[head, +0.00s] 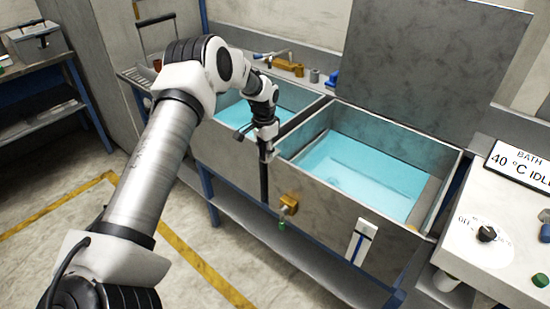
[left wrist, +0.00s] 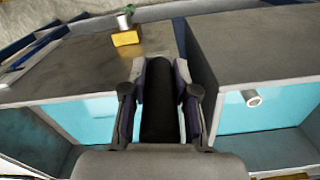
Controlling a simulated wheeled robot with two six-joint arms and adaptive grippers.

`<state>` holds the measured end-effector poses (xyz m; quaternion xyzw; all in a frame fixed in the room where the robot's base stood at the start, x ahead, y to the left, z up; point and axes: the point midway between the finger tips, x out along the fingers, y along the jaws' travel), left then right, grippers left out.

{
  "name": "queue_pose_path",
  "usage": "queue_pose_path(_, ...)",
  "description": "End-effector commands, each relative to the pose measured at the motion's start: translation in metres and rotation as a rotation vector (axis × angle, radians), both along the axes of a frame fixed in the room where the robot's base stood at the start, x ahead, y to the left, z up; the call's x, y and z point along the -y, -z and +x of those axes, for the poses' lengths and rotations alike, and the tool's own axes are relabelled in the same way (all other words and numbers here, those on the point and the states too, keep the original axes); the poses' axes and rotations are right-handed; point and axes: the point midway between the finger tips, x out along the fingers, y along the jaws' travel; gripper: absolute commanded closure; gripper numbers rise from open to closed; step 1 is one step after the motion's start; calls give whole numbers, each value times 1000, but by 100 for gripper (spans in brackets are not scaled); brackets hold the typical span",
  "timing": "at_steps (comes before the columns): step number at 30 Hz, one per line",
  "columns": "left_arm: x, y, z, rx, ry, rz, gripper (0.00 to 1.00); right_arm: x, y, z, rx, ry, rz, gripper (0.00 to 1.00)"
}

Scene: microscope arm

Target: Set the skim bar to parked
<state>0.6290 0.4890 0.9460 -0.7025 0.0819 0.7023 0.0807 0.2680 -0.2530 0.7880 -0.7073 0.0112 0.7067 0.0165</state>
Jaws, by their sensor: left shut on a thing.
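The skim bar appears to be the black round bar (head: 264,183) hanging upright at the front of the two tanks, near the divide between them. My left gripper (head: 266,150) is at its upper part, with its fingers on both sides of it. In the left wrist view the black bar (left wrist: 160,105) lies between the two finger pads of my left gripper (left wrist: 160,118), which is shut on it. The bar's upper end is hidden by the gripper in the head view. No mark for parked is readable. My right gripper is not in view.
The right tank (head: 313,185) holds blue liquid under a raised grey lid (head: 425,65). The left tank (head: 215,150) also holds blue liquid. A brass valve (head: 289,203) sticks out of the front. A control panel (head: 490,240) stands at the right.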

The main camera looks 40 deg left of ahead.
Motion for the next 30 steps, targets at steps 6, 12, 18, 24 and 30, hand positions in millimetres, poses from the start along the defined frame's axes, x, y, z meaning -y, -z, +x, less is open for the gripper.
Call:
queue_pose_path(6,-5,-1,1,4,1,4,100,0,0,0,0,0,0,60)
queue_pose_path(12,-5,-1,2,5,1,5,65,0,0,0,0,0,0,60)
queue_pose_path(18,-4,-1,1,4,1,3,46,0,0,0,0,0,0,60)
queue_pose_path(24,-4,-4,1,4,1,2,46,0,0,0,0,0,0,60)
queue_pose_path(30,-5,-39,2,7,1,2,46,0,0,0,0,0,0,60)
